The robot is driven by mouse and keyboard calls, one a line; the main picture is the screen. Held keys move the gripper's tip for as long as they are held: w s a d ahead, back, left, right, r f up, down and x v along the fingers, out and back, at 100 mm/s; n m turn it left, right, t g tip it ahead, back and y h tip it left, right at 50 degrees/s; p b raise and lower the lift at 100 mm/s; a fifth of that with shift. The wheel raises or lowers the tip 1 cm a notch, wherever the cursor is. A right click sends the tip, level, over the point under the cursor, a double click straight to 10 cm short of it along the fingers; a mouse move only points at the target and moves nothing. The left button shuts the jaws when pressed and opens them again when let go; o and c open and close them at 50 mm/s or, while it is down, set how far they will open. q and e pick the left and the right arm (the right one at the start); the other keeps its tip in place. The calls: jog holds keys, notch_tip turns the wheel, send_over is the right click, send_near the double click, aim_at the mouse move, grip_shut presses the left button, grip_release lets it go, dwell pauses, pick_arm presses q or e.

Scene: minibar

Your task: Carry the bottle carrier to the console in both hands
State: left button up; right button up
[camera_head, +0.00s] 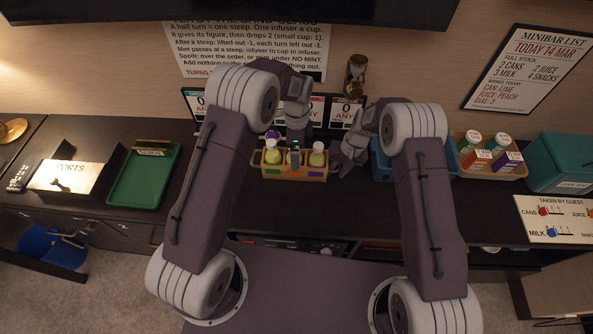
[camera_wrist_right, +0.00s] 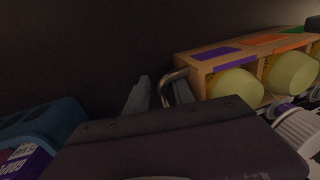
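The bottle carrier (camera_head: 296,174) is a light wooden crate with coloured labels, upright on the dark counter, holding several yellow-green bottles (camera_head: 317,156). It also shows in the right wrist view (camera_wrist_right: 203,62), with a metal end handle (camera_wrist_right: 172,76). My right gripper (camera_head: 341,159) is at the carrier's right end. In the wrist view its fingers (camera_wrist_right: 160,94) are apart, with the handle close to the right-hand finger; I cannot tell contact. My left gripper (camera_head: 297,132) is above the carrier's back side, its fingertips unclear.
A blue container (camera_head: 381,163) stands close right of my right gripper, and a tray of cartons (camera_head: 512,170) beyond it. A green tray (camera_head: 126,188) lies at left. Small signs (camera_head: 345,112) stand behind the carrier. Bare counter (camera_head: 215,200) lies left of it.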

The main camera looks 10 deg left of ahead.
pick_arm(q)
jog(key=shift+r, duration=1.85)
pick_arm(e)
jog(key=shift+s, duration=0.1)
notch_tip(320, 180, up, 12)
jog(key=d, duration=0.2)
jog(key=shift+d, duration=0.15)
jog(key=shift+f, duration=0.1)
